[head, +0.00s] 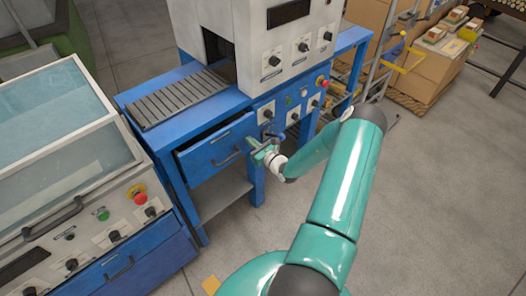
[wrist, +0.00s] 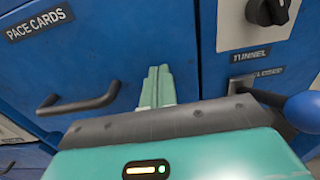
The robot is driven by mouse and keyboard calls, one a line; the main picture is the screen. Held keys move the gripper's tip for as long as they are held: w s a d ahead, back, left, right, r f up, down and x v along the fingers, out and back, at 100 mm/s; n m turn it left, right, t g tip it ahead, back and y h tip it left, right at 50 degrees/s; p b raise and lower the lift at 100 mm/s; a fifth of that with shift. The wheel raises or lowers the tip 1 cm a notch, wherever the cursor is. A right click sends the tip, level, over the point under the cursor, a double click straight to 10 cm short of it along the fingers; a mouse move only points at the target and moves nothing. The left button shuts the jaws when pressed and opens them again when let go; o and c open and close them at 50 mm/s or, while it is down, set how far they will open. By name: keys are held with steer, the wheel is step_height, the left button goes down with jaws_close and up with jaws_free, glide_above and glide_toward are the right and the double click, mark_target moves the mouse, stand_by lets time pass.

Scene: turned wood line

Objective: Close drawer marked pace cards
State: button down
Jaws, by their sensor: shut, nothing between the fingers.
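The pace cards drawer (head: 215,150) is a blue drawer under the left part of the blue bench. It stands partly open, with a dark gap above its front. In the wrist view the drawer front (wrist: 100,60) carries a black PACE CARDS label (wrist: 40,23) and a dark bar handle (wrist: 80,101). My gripper (head: 256,149) is close to the right end of the drawer front in the head view. In the wrist view my gripper (wrist: 158,72) is shut and empty, its fingers right of the handle. Whether the fingertips touch the front I cannot tell.
A lever with a blue knob (wrist: 303,111) sits right of my gripper, below TUNNEL and CLOSED labels. The bench's control panel (head: 290,105) has knobs and a red button. A glass-topped machine (head: 65,150) stands at left. Open floor (head: 430,220) lies at right.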

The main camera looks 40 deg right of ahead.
mark_target(245, 135)
steer(key=w, duration=0.3)
steer(key=shift+w, duration=0.3)
steer(key=shift+w+r, duration=0.15)
steer(key=shift+w, duration=0.15)
steer(key=shift+w+a, duration=0.1)
steer(key=shift+w, duration=0.1)
steer(key=shift+s, duration=0.15)
